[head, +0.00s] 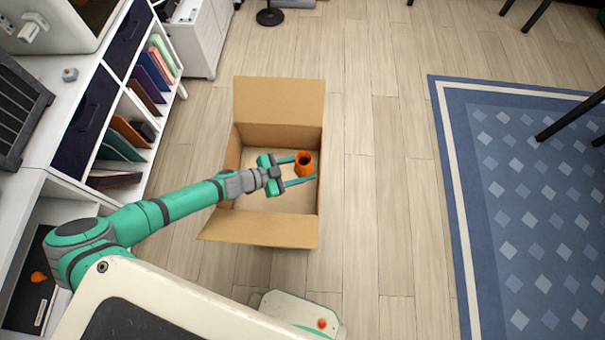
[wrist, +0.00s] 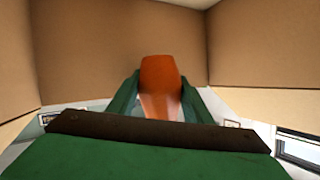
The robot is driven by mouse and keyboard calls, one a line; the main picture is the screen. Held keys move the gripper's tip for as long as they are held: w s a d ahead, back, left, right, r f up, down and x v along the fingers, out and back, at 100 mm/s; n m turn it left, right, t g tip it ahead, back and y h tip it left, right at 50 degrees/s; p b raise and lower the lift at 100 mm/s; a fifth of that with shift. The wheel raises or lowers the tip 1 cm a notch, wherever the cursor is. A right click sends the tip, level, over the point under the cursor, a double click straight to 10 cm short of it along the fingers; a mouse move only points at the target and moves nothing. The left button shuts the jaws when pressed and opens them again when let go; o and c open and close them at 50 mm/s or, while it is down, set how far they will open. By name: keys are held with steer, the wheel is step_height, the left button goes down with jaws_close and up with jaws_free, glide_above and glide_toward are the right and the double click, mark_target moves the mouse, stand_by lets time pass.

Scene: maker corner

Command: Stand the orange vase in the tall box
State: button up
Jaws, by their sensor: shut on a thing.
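The orange vase (head: 304,162) shows with its dark mouth facing up, within the outline of the tall box in the head view. My gripper (head: 306,170) is shut on the vase, its two teal fingers on either side of it. In the wrist view the vase (wrist: 160,85) stands between the green fingers. The tall box (head: 230,160) is open cardboard on the floor, and its brown walls (wrist: 85,55) fill the upper wrist view. I cannot tell whether the vase touches the box bottom.
The box's far flap (head: 278,98) and near flap (head: 258,229) are folded outward. A white shelf unit with books (head: 130,130) stands to the left. A blue patterned rug (head: 520,200) lies to the right, with bare floor (head: 380,200) between it and the box.

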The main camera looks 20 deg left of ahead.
steer(key=shift+f, duration=2.7)
steer(key=shift+f, duration=0.15)
steer(key=shift+d+f, duration=0.1)
steer(key=shift+f, duration=0.3)
steer(key=o, duration=1.1)
steer(key=shift+s, duration=0.1)
steer(key=shift+c, duration=0.2)
